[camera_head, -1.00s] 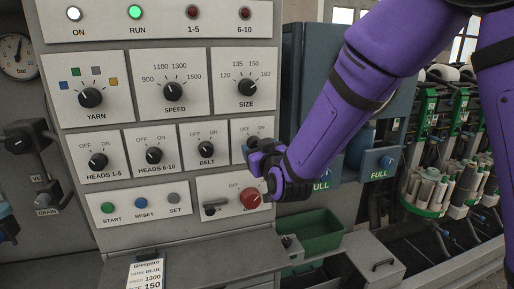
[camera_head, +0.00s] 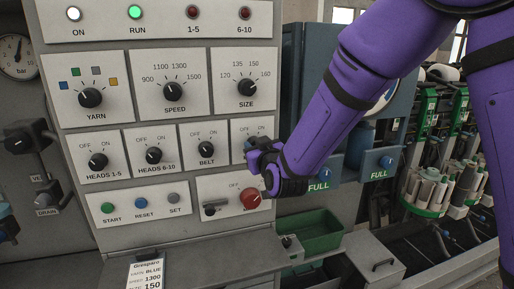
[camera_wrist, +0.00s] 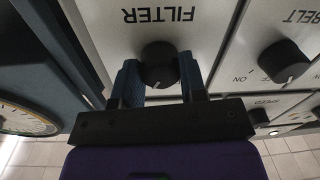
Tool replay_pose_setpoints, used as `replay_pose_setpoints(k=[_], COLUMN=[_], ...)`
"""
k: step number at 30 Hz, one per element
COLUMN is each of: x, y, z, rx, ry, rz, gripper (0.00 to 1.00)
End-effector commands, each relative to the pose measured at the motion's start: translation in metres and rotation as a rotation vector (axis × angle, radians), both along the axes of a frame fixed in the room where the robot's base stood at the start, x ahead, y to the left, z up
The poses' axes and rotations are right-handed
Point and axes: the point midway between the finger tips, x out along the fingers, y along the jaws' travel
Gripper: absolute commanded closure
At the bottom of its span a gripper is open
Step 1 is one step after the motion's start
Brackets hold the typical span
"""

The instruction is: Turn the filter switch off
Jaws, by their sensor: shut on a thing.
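The filter switch is a black round knob (camera_wrist: 158,62) on a pale plate under an upside-down FILTER label (camera_wrist: 158,16) in the wrist view. My gripper (camera_wrist: 160,82) has one blue finger on each side of the knob and is shut on it. The knob's pointer mark is not clear to me. In the head view my gripper (camera_head: 256,150) is at the plate right of the BELT knob (camera_head: 207,155) and covers most of the filter switch.
A blue-grey cabinet (camera_head: 303,50) stands close to the right. A green bin (camera_head: 308,232) lies lower right.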

Motion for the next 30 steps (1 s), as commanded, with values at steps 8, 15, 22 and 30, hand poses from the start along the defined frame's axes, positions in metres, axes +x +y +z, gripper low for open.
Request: replay_pose_setpoints(k=[8, 15, 22, 30], x=[-0.0003, -0.0004, -0.0006, -0.0006], y=[0.0004, 0.0006, 0.0009, 0.001], z=[0.0003, 0.0004, 0.0007, 0.0007], rx=[-0.134, -0.34, -0.549, -0.771], ry=[-0.039, -0.097, -0.158, -0.221], rz=[0.001, 0.002, 0.002, 0.003], gripper=[0.85, 0.85, 0.85, 0.85])
